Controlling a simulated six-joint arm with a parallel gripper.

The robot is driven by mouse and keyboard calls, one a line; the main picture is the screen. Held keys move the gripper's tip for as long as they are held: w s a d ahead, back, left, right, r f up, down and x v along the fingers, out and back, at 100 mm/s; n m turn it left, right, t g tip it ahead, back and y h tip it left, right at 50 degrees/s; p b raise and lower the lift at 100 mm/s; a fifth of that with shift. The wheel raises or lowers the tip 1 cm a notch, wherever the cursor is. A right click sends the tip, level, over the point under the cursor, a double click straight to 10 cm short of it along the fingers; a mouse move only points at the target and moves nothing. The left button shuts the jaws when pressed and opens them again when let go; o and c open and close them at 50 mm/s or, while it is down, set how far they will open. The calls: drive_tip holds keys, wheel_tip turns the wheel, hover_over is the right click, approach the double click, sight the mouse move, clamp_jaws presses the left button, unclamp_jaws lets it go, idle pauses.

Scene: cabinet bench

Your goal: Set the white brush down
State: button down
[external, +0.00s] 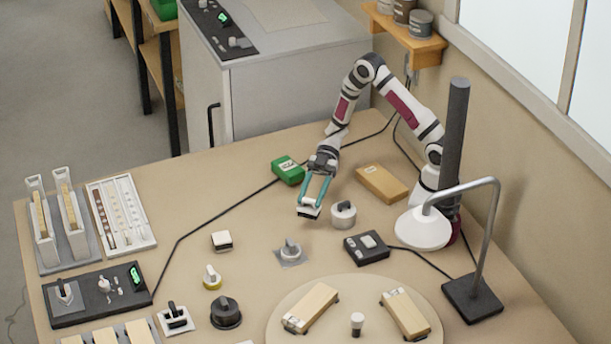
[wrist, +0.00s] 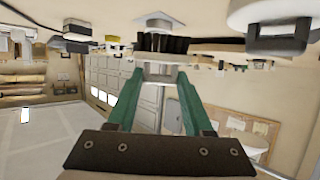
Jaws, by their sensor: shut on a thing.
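My gripper (external: 311,204) has two teal fingers and points down over the middle of the bench. It is shut on the white brush (external: 309,213), a small white block with dark bristles on its underside. In the wrist view the brush shows white between the fingertips (wrist: 160,66), with its black bristles (wrist: 165,44) towards the benchtop at the top of the picture. The brush is low over the benchtop (external: 255,205). I cannot tell whether the bristles touch it.
A round white knob (external: 343,214) stands close right of the brush. A green box (external: 288,171) lies behind it, and a tan block (external: 382,184) lies behind right. A knob on a grey plate (external: 290,251) is in front. Clear benchtop lies to the left.

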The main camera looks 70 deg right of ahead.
sight(307, 207)
drive_tip(key=shift+w+a+f, duration=0.2)
drive_tip(key=shift+a+f, duration=0.7)
drive_tip(key=shift+a, duration=0.3)
drive_tip(key=shift+f, duration=1.8)
drive_tip(key=shift+f, duration=0.1)
drive_tip(key=shift+c, duration=1.5)
unclamp_jaws()
drive_tip(key=shift+f, duration=0.1)
